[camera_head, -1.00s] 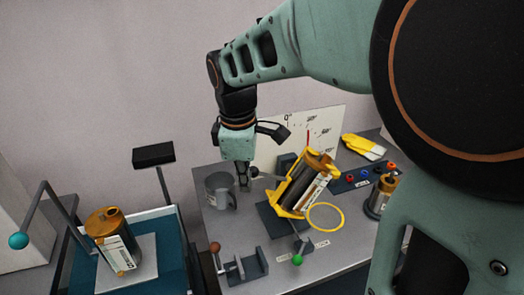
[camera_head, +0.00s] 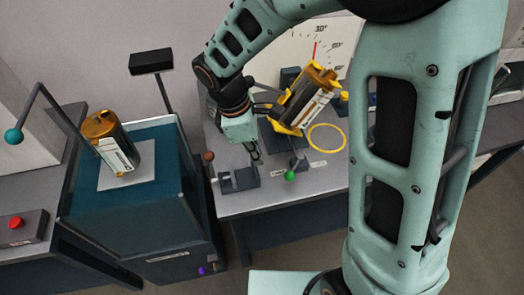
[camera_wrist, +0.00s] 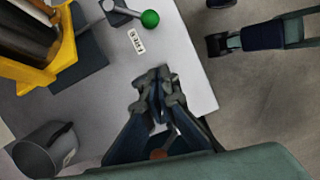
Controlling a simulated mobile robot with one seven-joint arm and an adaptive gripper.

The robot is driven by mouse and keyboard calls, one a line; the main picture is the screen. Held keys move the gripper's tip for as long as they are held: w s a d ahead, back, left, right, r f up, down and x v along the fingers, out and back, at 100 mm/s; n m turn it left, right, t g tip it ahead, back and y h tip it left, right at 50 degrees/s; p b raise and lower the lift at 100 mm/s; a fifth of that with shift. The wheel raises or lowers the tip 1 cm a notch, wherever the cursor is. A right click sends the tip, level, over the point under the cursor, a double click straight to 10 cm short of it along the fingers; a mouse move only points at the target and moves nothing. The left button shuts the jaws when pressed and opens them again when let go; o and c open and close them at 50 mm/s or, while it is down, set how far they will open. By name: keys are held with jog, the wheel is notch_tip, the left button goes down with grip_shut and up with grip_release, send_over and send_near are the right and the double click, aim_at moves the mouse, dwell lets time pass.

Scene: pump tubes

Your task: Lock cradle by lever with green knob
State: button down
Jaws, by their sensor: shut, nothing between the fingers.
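The yellow cradle (camera_head: 280,112) stands tilted on the grey table and holds a dark cylinder (camera_head: 309,99) with a copper-coloured top. The lever's green knob (camera_head: 290,175) is near the table's front edge, in front of the cradle. In the wrist view the green knob (camera_wrist: 150,18) is at the top, on a short metal lever, with a small white label (camera_wrist: 136,41) beside it. My gripper (camera_head: 257,157) is shut and empty, pointing down to the left of the green knob and apart from it. Its closed fingertips (camera_wrist: 158,76) show below the knob in the wrist view.
A grey bracket (camera_head: 238,180) and a brown knob (camera_head: 208,156) are left of the green knob. A grey mug (camera_wrist: 45,150) stands by the cradle. A yellow ring (camera_head: 327,138) lies right of it. Another copper-topped cylinder (camera_head: 113,145) stands on the left cart.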

aim_at(294, 168)
jog(key=x, duration=0.6)
jog(key=shift+f+b, duration=0.1)
jog(key=shift+b, duration=0.25)
jog(key=d, duration=0.3)
jog(key=shift+w+d+f, duration=0.1)
jog(key=shift+d+f, duration=0.05)
jog(key=shift+f, duration=0.25)
jog(key=shift+d+f, duration=0.15)
jog(key=shift+d, duration=0.3)
jog(key=shift+d+n+p, duration=0.2)
jog(key=shift+n+p, duration=0.1)
